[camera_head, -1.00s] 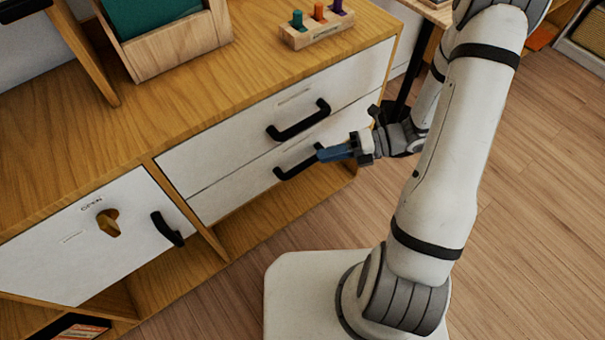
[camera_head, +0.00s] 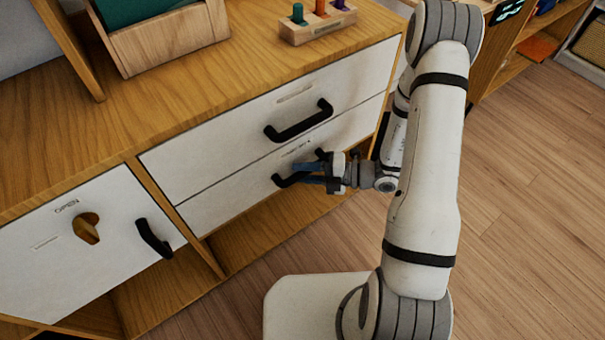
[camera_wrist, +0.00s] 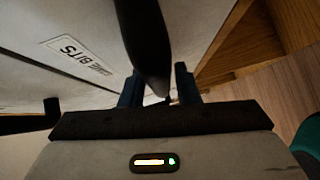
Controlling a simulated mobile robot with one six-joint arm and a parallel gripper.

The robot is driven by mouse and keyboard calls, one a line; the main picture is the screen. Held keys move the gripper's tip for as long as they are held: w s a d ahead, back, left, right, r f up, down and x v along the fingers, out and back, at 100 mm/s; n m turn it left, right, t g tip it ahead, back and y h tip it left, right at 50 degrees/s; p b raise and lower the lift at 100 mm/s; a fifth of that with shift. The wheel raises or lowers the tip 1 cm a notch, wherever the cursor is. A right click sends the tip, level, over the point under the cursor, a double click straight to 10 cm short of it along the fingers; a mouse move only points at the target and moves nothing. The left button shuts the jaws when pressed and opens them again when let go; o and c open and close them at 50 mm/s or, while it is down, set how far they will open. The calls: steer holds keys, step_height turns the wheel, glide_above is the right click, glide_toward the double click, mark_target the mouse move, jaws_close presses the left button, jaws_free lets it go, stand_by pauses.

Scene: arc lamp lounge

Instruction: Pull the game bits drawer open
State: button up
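The game bits drawer (camera_head: 225,200) is the lower of two white drawers and sits shut in the wooden cabinet. Its label, partly legible as "BITS", shows in the wrist view (camera_wrist: 80,55). Its black bar handle (camera_head: 284,181) is partly hidden by my gripper (camera_head: 308,172) in the head view. In the wrist view the handle (camera_wrist: 146,40) runs between the two blue fingers of my gripper (camera_wrist: 159,88). The fingers are apart, with gaps beside the handle; I cannot tell whether either touches it.
The upper drawer (camera_head: 240,125) is shut, with its own black handle (camera_head: 298,122) just above my gripper. A white door (camera_head: 75,245) with a cutout and black handle is at left. A peg block (camera_head: 318,25) stands on the cabinet top. Wooden floor (camera_head: 520,200) is free at right.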

steer(key=shift+a, duration=0.2)
jaws_close()
stand_by(0.4)
